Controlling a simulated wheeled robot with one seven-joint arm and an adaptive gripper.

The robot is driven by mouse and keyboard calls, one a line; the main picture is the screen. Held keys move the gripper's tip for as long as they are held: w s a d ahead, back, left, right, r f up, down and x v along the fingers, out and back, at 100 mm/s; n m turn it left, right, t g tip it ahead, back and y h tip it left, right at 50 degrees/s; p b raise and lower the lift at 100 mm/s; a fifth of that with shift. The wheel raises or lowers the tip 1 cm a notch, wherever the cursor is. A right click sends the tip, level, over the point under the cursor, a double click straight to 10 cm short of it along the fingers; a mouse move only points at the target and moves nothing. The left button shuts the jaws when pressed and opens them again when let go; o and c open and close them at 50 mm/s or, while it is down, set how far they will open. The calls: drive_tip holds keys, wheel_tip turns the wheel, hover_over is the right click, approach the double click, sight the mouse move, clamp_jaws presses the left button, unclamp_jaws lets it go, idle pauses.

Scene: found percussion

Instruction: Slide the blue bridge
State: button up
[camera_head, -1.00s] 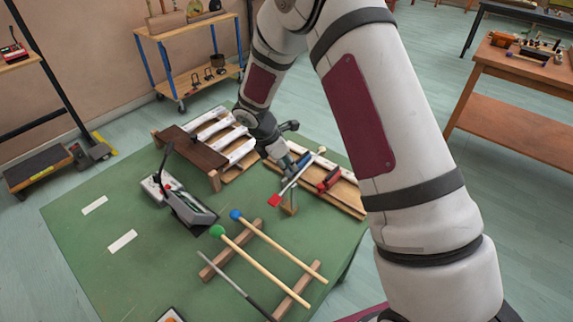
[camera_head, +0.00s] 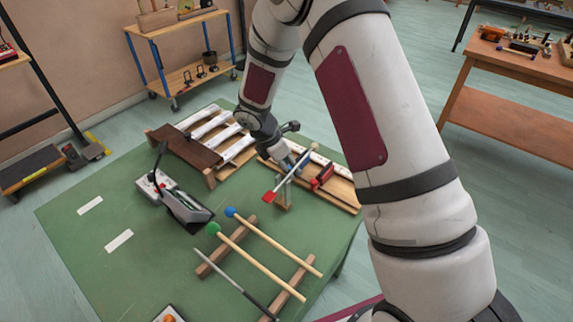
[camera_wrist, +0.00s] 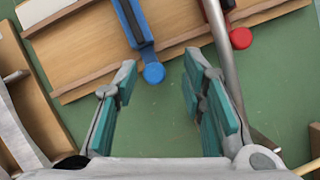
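The blue bridge (camera_wrist: 136,22) lies across a wooden board at the top of the wrist view. Its round blue knob (camera_wrist: 153,73) sticks out past the board's near edge. My gripper (camera_wrist: 160,61) is open and empty, with teal-padded fingers. The knob shows between its fingertips, not gripped; whether the fingers are level with it in height I cannot tell. In the head view my gripper (camera_head: 294,156) is over the board's left part and largely hides the blue bridge.
A red bridge (camera_head: 321,178) sits right of the blue one; its red knob shows in the wrist view (camera_wrist: 240,38). A rod with a red end (camera_head: 268,196) crosses close by my right finger. Wooden frames with white bars (camera_head: 209,126) stand left. Mallets (camera_head: 258,255) lie in front.

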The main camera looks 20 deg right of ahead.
drive_tip(key=shift+r, duration=0.1)
drive_tip(key=v, duration=1.1)
drive_tip(key=shift+r, duration=0.4)
drive_tip(key=shift+a, duration=0.1)
